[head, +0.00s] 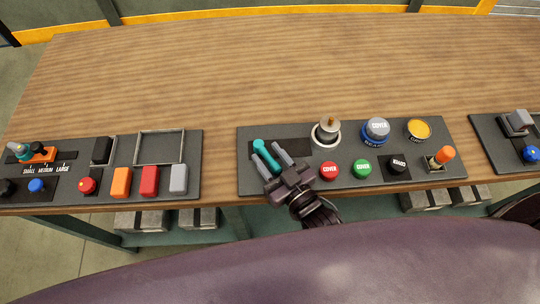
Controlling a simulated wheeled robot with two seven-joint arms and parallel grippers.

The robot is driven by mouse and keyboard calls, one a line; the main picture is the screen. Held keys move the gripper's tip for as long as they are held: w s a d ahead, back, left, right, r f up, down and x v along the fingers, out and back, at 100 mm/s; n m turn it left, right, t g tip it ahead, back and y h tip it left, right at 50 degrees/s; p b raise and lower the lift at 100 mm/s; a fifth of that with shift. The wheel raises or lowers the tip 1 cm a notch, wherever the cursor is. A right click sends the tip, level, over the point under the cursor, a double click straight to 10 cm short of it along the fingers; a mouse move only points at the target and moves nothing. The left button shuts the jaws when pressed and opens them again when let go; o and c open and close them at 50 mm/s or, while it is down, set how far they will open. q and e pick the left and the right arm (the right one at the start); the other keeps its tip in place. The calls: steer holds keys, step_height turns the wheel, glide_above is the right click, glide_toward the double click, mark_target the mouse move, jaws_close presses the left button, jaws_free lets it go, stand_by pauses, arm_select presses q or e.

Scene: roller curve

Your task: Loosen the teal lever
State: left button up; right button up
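The teal lever (262,147) stands at the left end of the middle control panel, over a dark slot plate. Its rounded teal end shows beyond my fingertips. My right gripper (270,154) comes in from the front edge, with its two grey fingers spread, one on each side of the lever. The lever's shaft lies between the fingers, and its lower part is hidden by the gripper. I cannot tell whether either finger touches it. My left gripper is not in view.
The middle panel (310,178) also holds a red button (329,171), a green button (362,168), a black button (398,166), an orange-tipped switch (444,155) and several knobs behind. A left panel (190,150) has more switches. The wooden tabletop (250,70) behind is clear.

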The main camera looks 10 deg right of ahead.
mark_target(280, 172)
steer(key=shift+s, duration=0.1)
steer(key=shift+s+d+f, duration=0.1)
steer(key=shift+s, duration=0.15)
steer(key=b+v, duration=0.1)
steer(key=v, duration=0.5)
steer(key=shift+s, duration=0.15)
steer(key=shift+s+d, duration=0.25)
steer(key=shift+s, duration=0.1)
steer(key=shift+c, duration=0.3)
